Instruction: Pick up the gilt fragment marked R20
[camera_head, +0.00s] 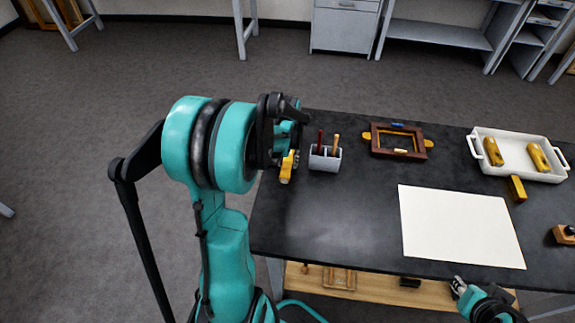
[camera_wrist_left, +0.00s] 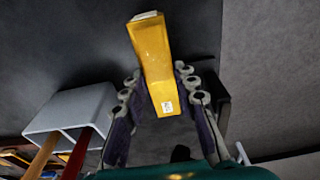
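A gold fragment (camera_head: 287,167) is at my left gripper (camera_head: 291,158), over the left end of the black table. In the left wrist view this fragment (camera_wrist_left: 154,62) is a long, tapered gold bar with a small white label near its lower end; the mark is too small to read. The fingers of my left gripper (camera_wrist_left: 160,75) close in on both its sides and appear shut on it. My right gripper (camera_head: 458,287) is at the table's front edge, low in the head view, apart from any fragment; its opening is unclear.
A brown frame (camera_head: 377,150) is behind. A white tray (camera_head: 515,174) holds two gold pieces; another gold piece (camera_head: 517,188) lies before it. A cream sheet (camera_head: 460,226) covers the table's middle.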

